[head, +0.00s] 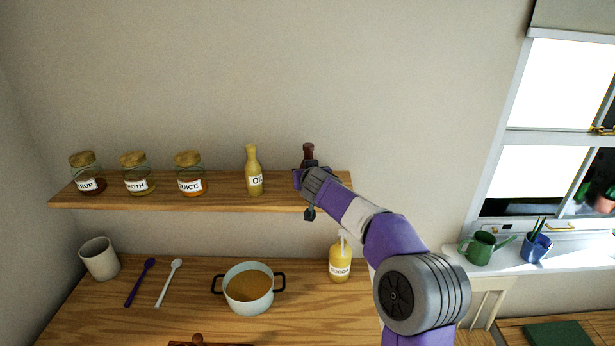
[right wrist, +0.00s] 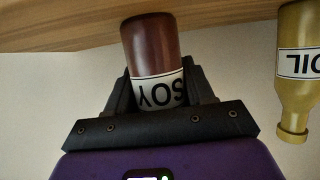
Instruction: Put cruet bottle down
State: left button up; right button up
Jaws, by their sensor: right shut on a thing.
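The cruet bottle is a dark red-brown soy bottle (head: 308,150) at the right end of the wall shelf (head: 220,198). In the head view only its top shows above my right gripper (head: 309,190). In the right wrist view, which is upside down, the soy bottle (right wrist: 153,45) with its white SOY label sits between the fingers of my right gripper (right wrist: 160,95), shut on it. The bottle's base overlaps the shelf board (right wrist: 80,28); I cannot tell whether it touches. My left gripper is not in view.
A yellow oil bottle (head: 253,170) stands left of the soy bottle, with a gap between. Three labelled jars (head: 135,174) stand further left.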

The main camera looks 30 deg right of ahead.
jog(key=shift+r, duration=0.15)
jog(key=shift+s, duration=0.1)
jog(key=o, duration=0.7)
jog(key=shift+f, duration=0.25)
jog(key=o, duration=0.5)
jog(key=shift+r, duration=0.15)
